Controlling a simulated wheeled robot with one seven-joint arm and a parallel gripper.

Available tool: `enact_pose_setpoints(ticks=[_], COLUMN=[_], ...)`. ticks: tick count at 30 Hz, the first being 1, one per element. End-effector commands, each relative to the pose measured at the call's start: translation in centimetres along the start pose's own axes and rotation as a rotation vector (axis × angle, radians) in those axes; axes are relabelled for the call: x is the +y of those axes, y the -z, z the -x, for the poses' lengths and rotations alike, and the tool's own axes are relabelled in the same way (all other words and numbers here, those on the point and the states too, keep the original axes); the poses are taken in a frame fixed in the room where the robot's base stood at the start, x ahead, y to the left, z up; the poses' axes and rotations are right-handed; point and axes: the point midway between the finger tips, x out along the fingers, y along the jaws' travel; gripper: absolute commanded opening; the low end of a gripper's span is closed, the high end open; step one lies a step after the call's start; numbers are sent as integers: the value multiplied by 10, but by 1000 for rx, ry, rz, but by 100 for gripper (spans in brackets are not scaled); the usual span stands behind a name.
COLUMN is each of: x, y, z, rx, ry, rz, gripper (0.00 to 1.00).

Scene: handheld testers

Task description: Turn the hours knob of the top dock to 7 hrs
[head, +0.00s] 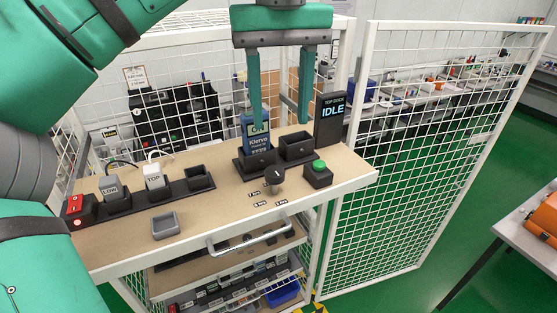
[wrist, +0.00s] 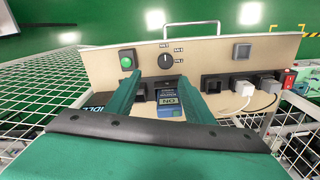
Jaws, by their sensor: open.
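The hours knob (head: 274,175) is a black round dial on the tan bench top, in front of the top dock. It also shows in the wrist view (wrist: 166,61), with a pale pointer mark. Small hour labels (head: 260,203) sit around its front and left; which one the mark points to is too small to tell. The top dock (head: 298,148) has a blue tester (head: 257,135) in its left slot; its right slot looks empty. Its display (head: 332,112) reads IDLE. My gripper (head: 280,121) is open, pointing down over the dock, behind the knob and apart from it.
A green button (head: 319,167) on a black box stands right of the knob. Grey blocks (head: 155,178), a red switch box (head: 76,207) and a small grey tray (head: 165,226) are left. A handle (head: 250,238) runs along the front edge. White mesh fencing (head: 400,150) stands right.

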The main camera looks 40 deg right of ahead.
Motion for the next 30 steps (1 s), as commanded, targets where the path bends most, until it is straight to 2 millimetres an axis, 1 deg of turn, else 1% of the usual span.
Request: enact_pose_setpoints(ticks=[1, 3, 5, 8, 11, 18, 21, 24, 30], x=[-7, -12, -13, -12, -10, -9, -9, -9, -10], y=[-2, -4, -4, -5, -5, -5, -5, -5, -5], z=[2, 2, 0, -8, -21, -64, -80, -91, -103], rx=[-2, -4, -5, -7, -6, -5, -4, -5, -5], ry=[2, 4, 5, 4, 3, 6, 5, 5, 4], rz=[21, 37, 41, 38, 33, 34, 34, 33, 34], gripper=[48, 48, 48, 48, 48, 48, 48, 48, 48])
